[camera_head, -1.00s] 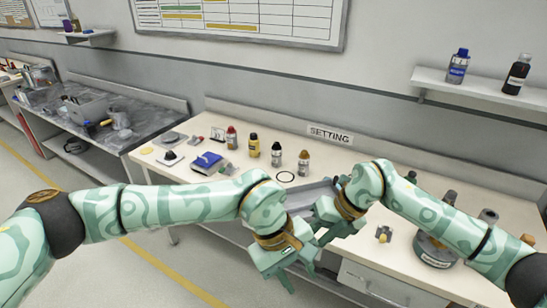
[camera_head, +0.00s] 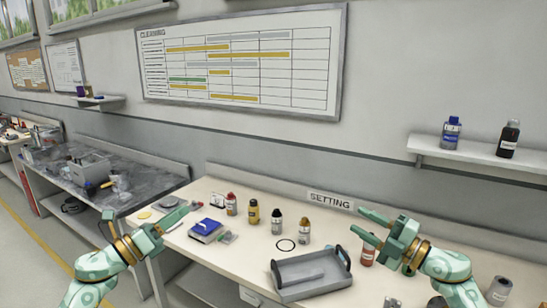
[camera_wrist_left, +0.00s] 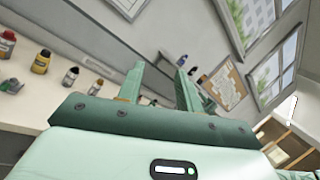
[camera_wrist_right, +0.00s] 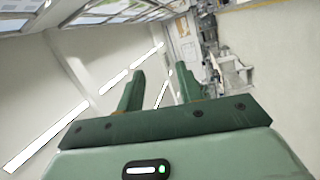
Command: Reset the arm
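My left gripper (camera_head: 177,208) is raised in front of the left end of the white table in the head view. Its two fingers stand apart in the left wrist view (camera_wrist_left: 165,82), with nothing between them. My right gripper (camera_head: 360,224) is raised over the right part of the table, its fingers pointing left. In the right wrist view (camera_wrist_right: 158,88) its fingers are also apart and empty. Both forearms come up from the bottom of the head view, well apart from each other.
My right gripper partly hides a red bottle (camera_head: 368,256). A wall shelf (camera_head: 475,156) with two bottles is at right.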

